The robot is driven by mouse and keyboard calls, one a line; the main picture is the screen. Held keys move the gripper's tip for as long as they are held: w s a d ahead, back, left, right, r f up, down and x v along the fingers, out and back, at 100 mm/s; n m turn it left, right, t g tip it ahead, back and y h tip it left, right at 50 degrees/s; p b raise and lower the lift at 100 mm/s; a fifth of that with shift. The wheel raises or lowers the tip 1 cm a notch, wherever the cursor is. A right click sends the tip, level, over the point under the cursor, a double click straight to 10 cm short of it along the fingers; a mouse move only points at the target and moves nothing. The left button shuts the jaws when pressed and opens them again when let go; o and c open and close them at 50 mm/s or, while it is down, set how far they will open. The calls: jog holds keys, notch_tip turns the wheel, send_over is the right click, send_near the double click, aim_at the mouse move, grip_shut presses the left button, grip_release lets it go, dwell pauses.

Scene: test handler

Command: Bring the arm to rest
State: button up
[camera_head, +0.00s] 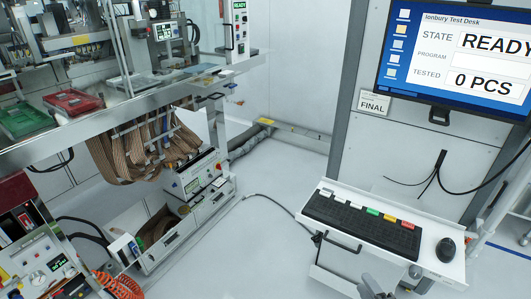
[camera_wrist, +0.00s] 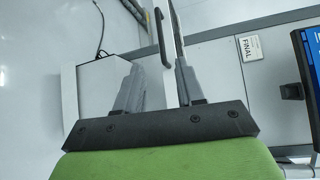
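My gripper (camera_wrist: 160,80) shows in the wrist view with two grey fingers on a dark bar above a green body. A gap lies between the fingers, and I see nothing held in it. In the head view, a grey part of my gripper (camera_head: 374,287) shows at the bottom edge, in front of the keyboard shelf (camera_head: 436,268). The rest of my arm is out of view there.
The shelf carries a black keyboard (camera_head: 360,222) and a mouse (camera_head: 446,249). A monitor (camera_head: 465,60) reads READY and 0 PCS. The handler bench (camera_head: 120,115) with red (camera_head: 72,102) and green (camera_head: 24,119) trays stands left. Floor (camera_head: 255,215) between is mostly clear; a cable crosses it.

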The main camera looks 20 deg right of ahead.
jog(key=w+a+r+n+g+y, duration=0.2)
jog(key=a+r+n+g+y, duration=0.3)
jog(key=a+n, duration=0.3)
jog(key=w+a+r+n+g+y, duration=0.2)
jog(key=a+r+n+g+y, duration=0.1)
jog(key=a+r+n+g, duration=0.4)
jog(key=s+a+r+n+h, duration=0.3)
jog(key=s+a+r, duration=0.3)
jog(key=r, duration=0.2)
jog(key=s+a+r+n+t+h, duration=0.1)
jog(key=s+a+r+n+h, duration=0.1)
jog(key=s+a+r, duration=0.4)
notch_tip(320, 180, up, 3)
jog(key=shift+f+n+h, duration=0.15)
jog(key=shift+n+h, duration=0.25)
jog(key=shift+h, duration=0.1)
